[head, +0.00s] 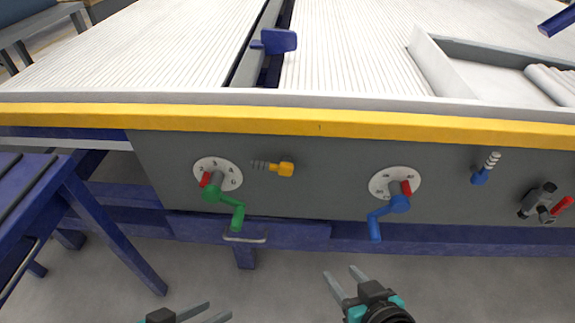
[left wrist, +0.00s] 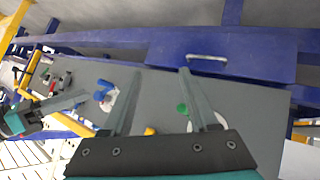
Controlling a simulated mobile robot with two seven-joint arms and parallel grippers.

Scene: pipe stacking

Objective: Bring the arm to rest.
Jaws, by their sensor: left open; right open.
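My left gripper (head: 219,309) is at the bottom edge of the head view, left of centre, with its two fingers apart and nothing between them. In the left wrist view the same gripper (left wrist: 160,73) has spread, empty fingers in front of the grey panel. My right gripper (head: 339,270) is at the bottom, right of centre in the head view, open and empty, its fingers pointing up and left. Both grippers appear apart from the cranks and panel. Most of both arms is out of the head view.
A grey panel (head: 318,186) under a yellow-edged ribbed table carries a green crank (head: 238,216), a blue crank (head: 376,222), an orange handle (head: 286,169) and a black-and-red valve (head: 538,203). A blue stand (head: 103,232) is at left. Bare floor (head: 480,290) lies at lower right.

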